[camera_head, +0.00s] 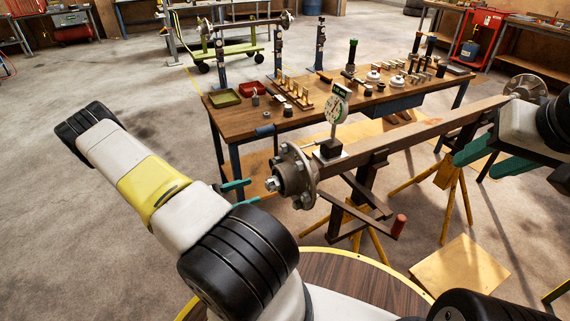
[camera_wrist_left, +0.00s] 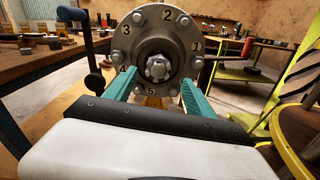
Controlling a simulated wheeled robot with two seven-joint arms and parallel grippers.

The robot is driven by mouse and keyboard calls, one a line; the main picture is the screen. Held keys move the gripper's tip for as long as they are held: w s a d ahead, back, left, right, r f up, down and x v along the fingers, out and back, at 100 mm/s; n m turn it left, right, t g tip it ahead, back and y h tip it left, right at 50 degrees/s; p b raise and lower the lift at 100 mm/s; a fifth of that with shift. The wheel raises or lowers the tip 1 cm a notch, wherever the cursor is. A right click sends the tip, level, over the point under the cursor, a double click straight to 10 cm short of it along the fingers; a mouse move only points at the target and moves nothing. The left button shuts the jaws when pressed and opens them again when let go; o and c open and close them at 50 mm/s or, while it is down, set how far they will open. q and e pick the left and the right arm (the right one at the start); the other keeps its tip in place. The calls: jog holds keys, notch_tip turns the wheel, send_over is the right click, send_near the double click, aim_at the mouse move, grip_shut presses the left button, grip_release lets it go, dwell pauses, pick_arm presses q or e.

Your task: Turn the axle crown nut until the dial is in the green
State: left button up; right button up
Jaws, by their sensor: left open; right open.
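The axle hub (camera_head: 294,172) with its studded flange sits at the near end of a long brown axle beam (camera_head: 420,130). The crown nut (camera_wrist_left: 158,68) is at the hub's centre in the left wrist view; it also shows at the hub's tip in the head view (camera_head: 271,184). The dial (camera_head: 336,108) stands upright on the beam behind the hub; its needle is too small to read. My left gripper (camera_head: 246,190) is open, its teal fingers short of the nut and apart from it. My right gripper (camera_head: 492,158) is open beside the beam at the right.
A wooden workbench (camera_head: 240,118) behind the axle carries trays, sockets and small parts. Yellow stands (camera_head: 450,195) hold up the beam. A round wooden table (camera_head: 350,275) is in front.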

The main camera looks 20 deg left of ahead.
aim_at(268, 185)
pick_arm(q)
jog(key=x, duration=0.7)
jog(key=shift+w+d+f, duration=0.1)
jog(key=shift+w, duration=0.2)
jog(key=c, duration=1.3)
